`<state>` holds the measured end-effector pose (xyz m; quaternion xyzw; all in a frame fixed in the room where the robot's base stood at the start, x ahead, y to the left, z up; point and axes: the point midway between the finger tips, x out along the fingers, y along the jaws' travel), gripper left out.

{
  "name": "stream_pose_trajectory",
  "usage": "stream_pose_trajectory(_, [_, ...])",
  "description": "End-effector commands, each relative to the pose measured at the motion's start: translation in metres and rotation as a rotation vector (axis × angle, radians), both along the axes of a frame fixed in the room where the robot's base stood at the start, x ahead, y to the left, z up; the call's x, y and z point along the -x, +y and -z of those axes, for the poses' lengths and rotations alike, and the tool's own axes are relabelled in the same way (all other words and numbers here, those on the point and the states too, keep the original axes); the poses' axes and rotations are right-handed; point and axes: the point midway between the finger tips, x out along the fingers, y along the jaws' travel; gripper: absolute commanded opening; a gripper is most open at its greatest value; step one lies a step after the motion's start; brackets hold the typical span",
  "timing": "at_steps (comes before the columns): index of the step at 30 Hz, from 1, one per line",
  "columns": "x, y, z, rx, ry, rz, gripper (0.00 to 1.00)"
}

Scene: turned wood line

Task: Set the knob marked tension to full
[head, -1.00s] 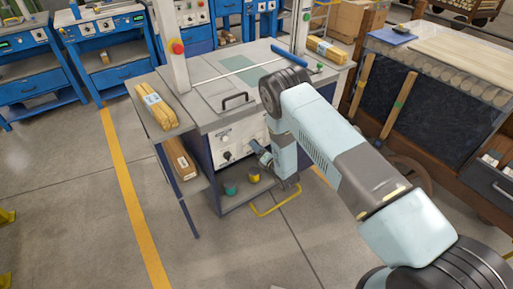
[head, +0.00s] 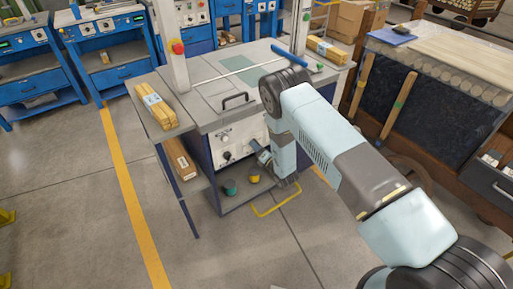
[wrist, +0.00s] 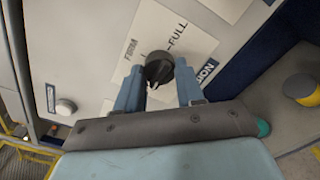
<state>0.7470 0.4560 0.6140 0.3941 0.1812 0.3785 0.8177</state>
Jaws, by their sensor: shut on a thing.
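The black tension knob (wrist: 158,66) sits on a pale label plate (wrist: 184,44) in the wrist view. The plate reads FULL to the upper right of the knob and another word, perhaps FIRM, at the upper left. A blue tag (wrist: 206,72) ending in SION is partly covered by a finger. The knob's white pointer mark faces down in the picture, toward my palm, away from FULL. My gripper (wrist: 160,78) is shut on the knob, one finger at each side. In the head view my gripper (head: 263,157) is at the machine's front panel (head: 229,134) and hides this knob.
A white-topped knob (wrist: 65,107) is on the same panel. A drawer-like handle (head: 235,98) juts out above the panel. A yellow-topped (head: 253,174) and a teal item (head: 230,187) stand on the lower shelf. Open floor lies left of the machine.

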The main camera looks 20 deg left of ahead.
Motion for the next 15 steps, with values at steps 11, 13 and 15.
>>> stream_pose_trajectory(11, [-0.0007,-0.0031,0.0021,-0.036,0.051,0.004,0.07])
stream_pose_trajectory(13, [-0.0007,-0.0036,0.0022,-0.059,0.079,0.005,0.07])
stream_pose_trajectory(15, [-0.0005,-0.0038,0.0023,-0.090,0.115,0.005,0.07])
